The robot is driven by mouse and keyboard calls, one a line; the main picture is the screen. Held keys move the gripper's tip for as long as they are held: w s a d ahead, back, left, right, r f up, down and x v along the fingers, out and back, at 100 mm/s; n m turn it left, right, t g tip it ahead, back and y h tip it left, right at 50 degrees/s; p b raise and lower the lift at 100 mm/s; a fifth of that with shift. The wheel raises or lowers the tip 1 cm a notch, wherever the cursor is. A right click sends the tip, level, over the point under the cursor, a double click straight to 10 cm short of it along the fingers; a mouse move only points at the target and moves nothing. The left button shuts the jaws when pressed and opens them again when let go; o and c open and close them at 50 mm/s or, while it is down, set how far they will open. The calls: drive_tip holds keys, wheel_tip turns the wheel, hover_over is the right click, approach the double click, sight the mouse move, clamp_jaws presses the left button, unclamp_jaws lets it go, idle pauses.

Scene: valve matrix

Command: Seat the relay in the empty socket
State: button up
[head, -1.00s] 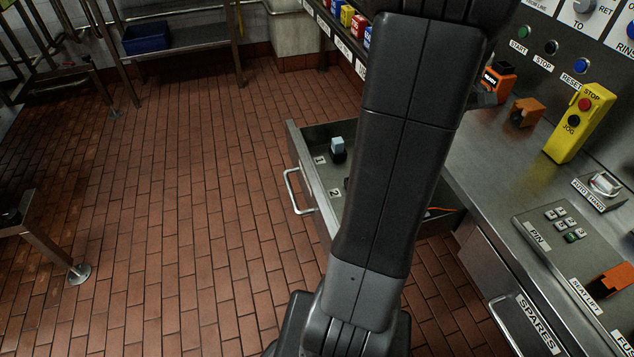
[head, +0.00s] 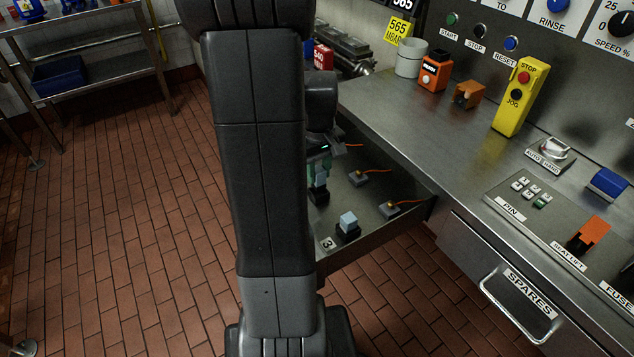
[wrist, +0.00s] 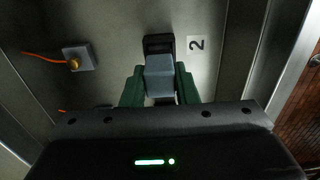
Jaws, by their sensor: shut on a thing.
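My gripper (wrist: 159,84), with green fingers, is shut on a pale blue-grey relay (wrist: 159,72) over the open drawer. A black socket (wrist: 158,43) shows just beyond the relay, beside the label 2. The relay overlaps the socket in the wrist view, and I cannot tell whether it is seated or just above. In the head view the held relay (head: 320,176) shows below my gripper, with a dark shape under it. Another pale blue block (head: 348,220) sits in a dark base by the label 3.
The drawer (head: 385,240) also holds small grey blocks (head: 358,179) with orange wires; one shows in the wrist view (wrist: 78,58). The steel counter (head: 400,120) is to the right, with a yellow control box (head: 520,97). My arm hides the drawer's left part.

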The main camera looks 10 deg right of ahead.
sight(319, 181)
drive_tip(key=shift+f, duration=1.7)
drive_tip(key=shift+f+b, duration=0.2)
drive_tip(key=shift+b, duration=0.15)
drive_tip(key=o, duration=1)
drive_tip(key=shift+r, duration=0.1)
wheel_tip(319, 181, up, 12)
drive_tip(key=shift+r+p, duration=0.15)
drive_tip(key=shift+p, duration=0.95)
